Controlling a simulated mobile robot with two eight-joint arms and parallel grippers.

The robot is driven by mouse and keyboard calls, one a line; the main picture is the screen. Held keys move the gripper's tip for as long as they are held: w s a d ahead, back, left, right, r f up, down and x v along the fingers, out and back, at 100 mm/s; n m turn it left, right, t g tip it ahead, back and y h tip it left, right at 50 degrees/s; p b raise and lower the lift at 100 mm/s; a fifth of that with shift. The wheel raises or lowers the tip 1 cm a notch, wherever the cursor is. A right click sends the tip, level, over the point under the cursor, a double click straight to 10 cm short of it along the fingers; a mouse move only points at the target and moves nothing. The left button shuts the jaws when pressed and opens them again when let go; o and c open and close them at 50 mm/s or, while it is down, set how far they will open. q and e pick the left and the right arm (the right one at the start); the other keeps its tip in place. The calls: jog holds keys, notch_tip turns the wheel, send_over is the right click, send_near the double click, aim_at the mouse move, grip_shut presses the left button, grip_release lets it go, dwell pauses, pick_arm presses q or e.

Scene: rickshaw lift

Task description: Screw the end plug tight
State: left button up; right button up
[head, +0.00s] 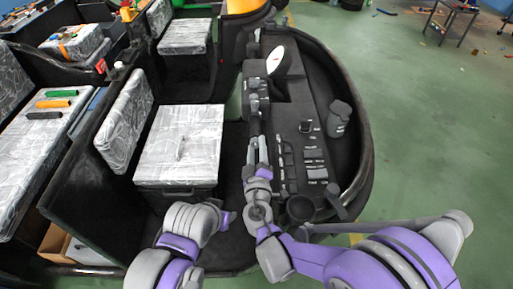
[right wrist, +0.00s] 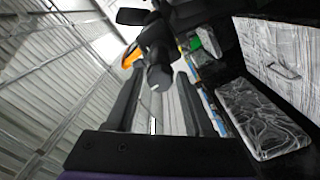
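A dark round bar, like a handlebar grip, points toward the camera in the right wrist view. Its grey end face, seemingly the end plug (right wrist: 160,82), shows between my finger tips. In the head view the dark handlebar (head: 254,108) stands just beyond my right gripper (head: 257,150). The right gripper also shows in the right wrist view (right wrist: 158,95); its two fingers are apart, with gaps on both sides of the bar. How tightly the plug sits cannot be told. My left arm shows at the lower left of the head view, but its fingers cannot be made out.
A wrapped seat (head: 180,140) stands to the left. Green, orange and black tubes lie on another wrapped seat farther left. The green floor (head: 430,130) at right is mostly clear.

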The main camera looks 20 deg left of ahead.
jog(key=shift+o, duration=0.9)
jog(key=shift+r, duration=0.1)
notch_tip(320, 180, up, 10)
jog(key=shift+f, duration=0.2)
